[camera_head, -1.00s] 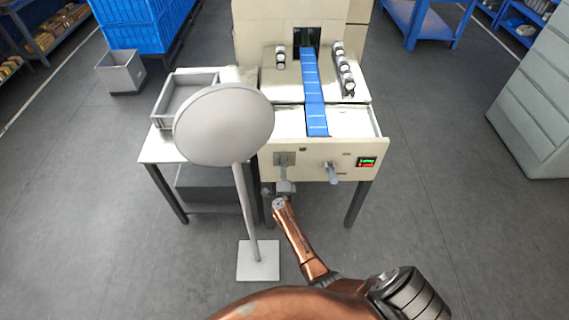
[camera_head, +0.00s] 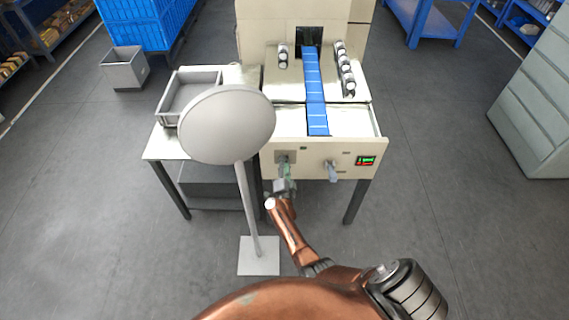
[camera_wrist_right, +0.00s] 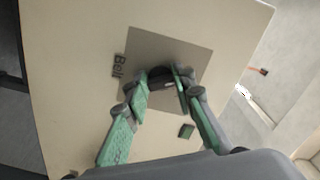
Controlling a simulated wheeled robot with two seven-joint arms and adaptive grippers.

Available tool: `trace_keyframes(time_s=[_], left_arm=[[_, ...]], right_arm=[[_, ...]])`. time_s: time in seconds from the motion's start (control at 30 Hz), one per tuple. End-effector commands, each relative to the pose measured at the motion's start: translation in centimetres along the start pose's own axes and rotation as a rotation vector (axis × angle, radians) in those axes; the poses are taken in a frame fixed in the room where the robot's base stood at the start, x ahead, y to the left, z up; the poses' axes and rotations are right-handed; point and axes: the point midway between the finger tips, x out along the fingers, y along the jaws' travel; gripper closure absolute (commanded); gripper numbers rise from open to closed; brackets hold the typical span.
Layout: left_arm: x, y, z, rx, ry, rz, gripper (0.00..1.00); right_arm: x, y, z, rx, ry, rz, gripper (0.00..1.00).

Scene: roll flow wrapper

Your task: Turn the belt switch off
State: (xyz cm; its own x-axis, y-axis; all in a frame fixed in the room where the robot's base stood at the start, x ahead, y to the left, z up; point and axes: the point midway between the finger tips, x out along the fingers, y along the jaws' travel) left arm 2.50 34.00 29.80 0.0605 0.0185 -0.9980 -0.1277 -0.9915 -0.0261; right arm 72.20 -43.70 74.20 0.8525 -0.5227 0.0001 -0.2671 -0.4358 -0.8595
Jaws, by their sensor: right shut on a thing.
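The belt switch (camera_wrist_right: 160,75) is a dark knob on a square grey plate (camera_wrist_right: 190,45). The word "Belt" (camera_wrist_right: 118,66) is printed beside the plate in the right wrist view. In the head view the plate (camera_head: 279,155) is at the left of the machine's cream front panel. My right gripper (camera_head: 285,170) is at this plate, its green fingers (camera_wrist_right: 161,82) on both sides of the knob and shut on it. The fingers hide part of the knob, so I cannot tell its exact setting. My left gripper is not in view.
A round grey disc on a pole (camera_head: 228,125) stands close left of my right arm. A blue belt (camera_head: 315,95) runs into the machine.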

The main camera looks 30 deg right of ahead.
Motion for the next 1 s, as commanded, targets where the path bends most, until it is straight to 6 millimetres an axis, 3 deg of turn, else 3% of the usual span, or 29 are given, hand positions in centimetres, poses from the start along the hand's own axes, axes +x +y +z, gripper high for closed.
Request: trace_keyframes(time_s=[0.37, 0.4, 0.6, 1.0], left_arm=[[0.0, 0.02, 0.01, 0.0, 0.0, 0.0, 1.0], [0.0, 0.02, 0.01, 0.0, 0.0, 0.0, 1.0], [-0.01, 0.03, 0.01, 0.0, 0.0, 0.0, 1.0], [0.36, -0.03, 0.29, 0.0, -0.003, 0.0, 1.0]], right_arm=[[-0.07, 0.1, 0.1, -0.003, -0.002, 0.002, 1.0], [-0.07, 0.1, 0.1, -0.003, -0.002, 0.002, 0.74], [-0.04, 0.06, 0.06, -0.003, -0.001, 0.001, 0.6], [-0.01, 0.1, 0.05, 0.05, 0.0, -0.001, 0.59]])
